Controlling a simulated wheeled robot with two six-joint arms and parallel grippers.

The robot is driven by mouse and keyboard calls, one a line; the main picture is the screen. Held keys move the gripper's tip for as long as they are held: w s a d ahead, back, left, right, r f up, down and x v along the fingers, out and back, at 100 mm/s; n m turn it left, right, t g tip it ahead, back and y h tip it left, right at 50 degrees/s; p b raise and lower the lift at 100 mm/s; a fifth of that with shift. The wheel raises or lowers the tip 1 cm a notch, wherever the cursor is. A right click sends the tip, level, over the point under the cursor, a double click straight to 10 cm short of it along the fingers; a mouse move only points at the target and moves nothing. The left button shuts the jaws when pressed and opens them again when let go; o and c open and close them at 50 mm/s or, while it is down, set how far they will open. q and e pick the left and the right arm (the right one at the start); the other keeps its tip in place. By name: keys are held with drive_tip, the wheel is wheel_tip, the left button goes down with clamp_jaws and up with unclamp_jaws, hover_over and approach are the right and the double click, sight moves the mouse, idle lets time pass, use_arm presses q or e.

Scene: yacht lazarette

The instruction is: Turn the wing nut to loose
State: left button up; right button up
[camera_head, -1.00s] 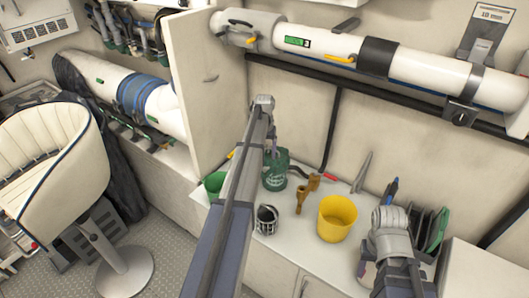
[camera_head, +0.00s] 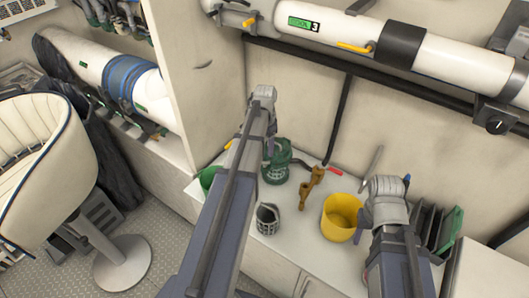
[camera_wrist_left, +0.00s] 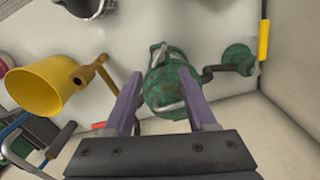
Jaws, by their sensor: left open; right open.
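A green strainer-like body (camera_head: 275,168) stands on the white counter in the head view, below my left wrist. In the left wrist view the green body (camera_wrist_left: 165,92) lies between and beyond the two purple fingers of my left gripper (camera_wrist_left: 160,100), which is open and holds nothing. Pale metal bars show on its top, but I cannot tell surely which is the wing nut. In the head view my left gripper (camera_head: 268,150) is partly hidden by its own arm. My right arm hangs at the right beside the yellow bucket; its gripper is mostly hidden behind its wrist.
A yellow bucket (camera_head: 341,217), a brown metal fitting (camera_head: 310,186) and a dark basket (camera_head: 267,219) stand on the counter. A red handle (camera_head: 334,171) lies behind. A green pipe fitting (camera_wrist_left: 238,58) joins the green body. A partition (camera_head: 205,85) rises at the left.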

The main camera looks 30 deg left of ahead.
sight(265, 163)
use_arm(q)
drive_tip(key=shift+s+d+r, duration=0.1)
drive_tip(key=shift+s, duration=0.1)
drive_tip(key=shift+w+f+b, duration=0.1)
drive_tip(key=shift+f+b, duration=0.75)
wheel_tip(265, 163, down, 6)
drive_tip(key=b, duration=0.6)
drive_tip(key=shift+f, duration=0.1)
drive_tip(key=shift+c, duration=0.3)
clamp_jaws()
